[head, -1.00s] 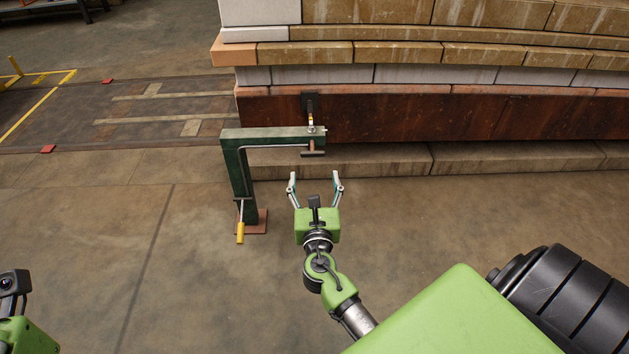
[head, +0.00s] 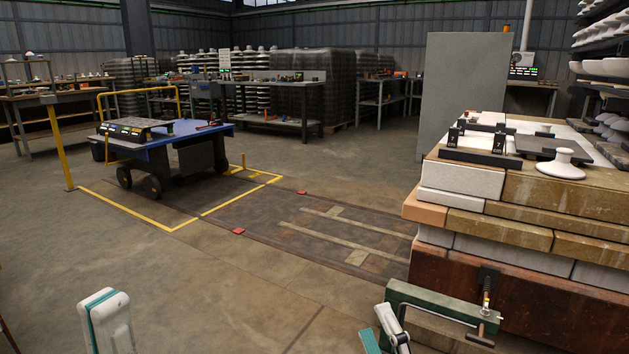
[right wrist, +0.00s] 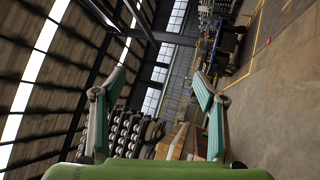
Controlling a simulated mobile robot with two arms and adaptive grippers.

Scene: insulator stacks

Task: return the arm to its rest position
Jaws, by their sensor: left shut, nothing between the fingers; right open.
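My left gripper (head: 105,318) is at the bottom left of the head view, with pale fingers and a teal pad. It is shut and empty, apart from any object, over open floor. My right gripper (head: 384,330) is at the bottom of the head view, partly cut off by the edge. In the right wrist view its two fingers with teal pads stand apart, with nothing between them. In the head view it overlaps the left end of a green C-shaped frame (head: 425,299); I cannot tell how far apart they are.
The green frame stands by a brick-and-steel block (head: 540,300) at the right, topped with black fixtures and a white insulator (head: 561,163). A blue cart (head: 175,140) stands at the left inside yellow floor lines. A grey cabinet (head: 463,95) stands behind.

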